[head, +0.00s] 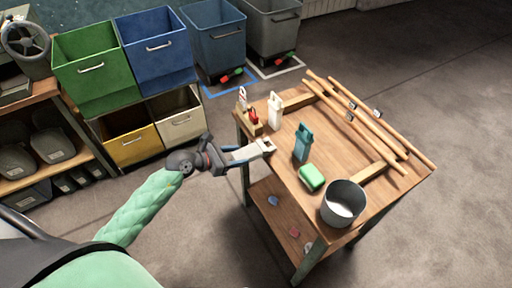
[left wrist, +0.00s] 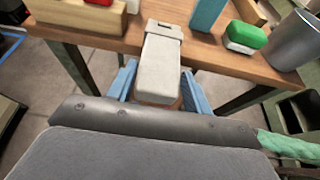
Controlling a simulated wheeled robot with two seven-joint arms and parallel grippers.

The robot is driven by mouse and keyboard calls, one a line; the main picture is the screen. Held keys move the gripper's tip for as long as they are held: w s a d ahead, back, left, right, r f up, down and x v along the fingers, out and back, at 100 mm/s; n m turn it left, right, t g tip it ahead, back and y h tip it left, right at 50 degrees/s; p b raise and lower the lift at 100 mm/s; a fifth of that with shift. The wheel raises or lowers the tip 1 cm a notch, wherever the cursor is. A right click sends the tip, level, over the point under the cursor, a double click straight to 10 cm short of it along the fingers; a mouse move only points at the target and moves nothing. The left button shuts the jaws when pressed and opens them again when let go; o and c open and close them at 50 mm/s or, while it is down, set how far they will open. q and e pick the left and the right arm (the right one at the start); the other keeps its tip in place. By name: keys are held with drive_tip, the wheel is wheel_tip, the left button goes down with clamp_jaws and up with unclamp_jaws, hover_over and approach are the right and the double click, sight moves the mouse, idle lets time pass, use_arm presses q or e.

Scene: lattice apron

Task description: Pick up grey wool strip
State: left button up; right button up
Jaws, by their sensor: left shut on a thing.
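The grey wool strip (left wrist: 158,72) is a pale, flat, long piece with a small dark slot near its far end. My left gripper (left wrist: 160,92) is shut on it, with a blue finger on each side in the left wrist view. In the head view my left gripper (head: 228,160) is at the left edge of the wooden table (head: 335,128), and the strip (head: 250,152) points right, its far end over the tabletop edge. I cannot tell whether the strip touches the table. My right gripper is not in view.
On the table are a teal bottle (head: 302,143), a green and white block (head: 311,178), a metal pot (head: 342,204), a white bottle (head: 274,112), a wooden holder (head: 251,124) and several wooden rods (head: 350,118). Coloured bins (head: 158,52) stand behind left. Floor on the right is clear.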

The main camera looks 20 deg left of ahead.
use_arm(q)
drive_tip(key=s+a+b, duration=0.2)
drive_tip(key=s+a, duration=0.4)
drive_tip(key=shift+a, duration=0.15)
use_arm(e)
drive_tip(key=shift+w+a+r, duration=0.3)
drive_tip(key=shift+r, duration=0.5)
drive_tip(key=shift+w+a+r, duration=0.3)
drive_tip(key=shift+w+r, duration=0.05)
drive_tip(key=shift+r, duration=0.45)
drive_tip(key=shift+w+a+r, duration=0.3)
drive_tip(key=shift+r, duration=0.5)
use_arm(q)
drive_tip(key=shift+s, duration=0.1)
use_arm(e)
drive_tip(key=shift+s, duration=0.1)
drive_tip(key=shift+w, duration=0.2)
